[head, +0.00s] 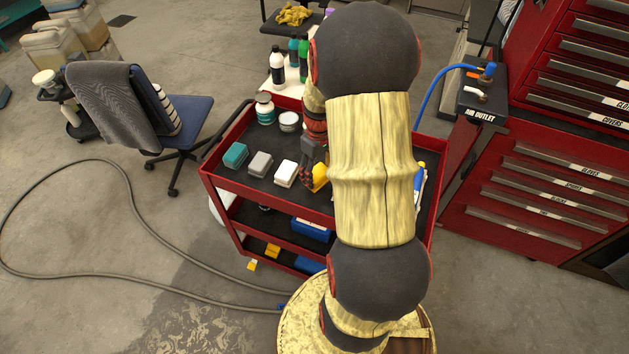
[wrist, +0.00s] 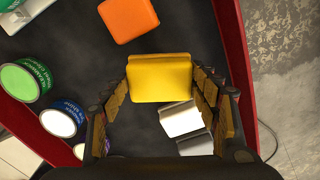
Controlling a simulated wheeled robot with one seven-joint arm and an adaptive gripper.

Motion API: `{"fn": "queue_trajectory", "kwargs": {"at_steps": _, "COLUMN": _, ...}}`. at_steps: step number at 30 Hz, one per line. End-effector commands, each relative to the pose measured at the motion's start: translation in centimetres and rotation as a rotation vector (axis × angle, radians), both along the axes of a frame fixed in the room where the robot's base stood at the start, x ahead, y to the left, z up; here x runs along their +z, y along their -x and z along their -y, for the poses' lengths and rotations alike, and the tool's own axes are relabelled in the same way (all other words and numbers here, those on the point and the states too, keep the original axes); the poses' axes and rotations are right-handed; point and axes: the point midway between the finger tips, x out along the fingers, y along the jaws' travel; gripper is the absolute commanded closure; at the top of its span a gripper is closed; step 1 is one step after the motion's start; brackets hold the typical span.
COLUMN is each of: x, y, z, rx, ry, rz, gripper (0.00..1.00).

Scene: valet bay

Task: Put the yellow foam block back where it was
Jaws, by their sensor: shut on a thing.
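The yellow foam block (wrist: 160,78) is between the two fingers of my gripper (wrist: 163,84) in the wrist view, with a finger against each side. In the head view the yellow block (head: 320,178) shows partly beside my gripper (head: 313,166), at the right end of a row of blocks on the red cart. My gripper is shut on it. The arm hides part of the block there. I cannot tell whether the block touches the cart top or hangs just above it.
White (head: 286,173), grey (head: 260,164) and teal (head: 235,155) blocks lie left of it on the cart's black top (head: 262,187). An orange block (wrist: 128,18) shows in the wrist view. A green-lidded tin (wrist: 25,80) and other tins stand nearby. Red rims edge the cart.

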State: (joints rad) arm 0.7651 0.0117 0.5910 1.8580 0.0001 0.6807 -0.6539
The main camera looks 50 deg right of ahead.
Motion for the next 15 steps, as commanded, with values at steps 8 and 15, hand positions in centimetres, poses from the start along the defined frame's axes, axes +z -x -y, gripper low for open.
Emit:
{"fn": "queue_trajectory", "kwargs": {"at_steps": 8, "x": -1.7, "y": -1.3, "z": -0.1, "rx": 0.002, "ry": -0.001, "rz": -0.001, "gripper": 0.60}}
{"fn": "queue_trajectory", "kwargs": {"at_steps": 15, "x": -4.7, "y": -1.3, "z": -0.1, "rx": 0.000, "ry": 0.000, "rz": 0.000, "gripper": 0.63}}
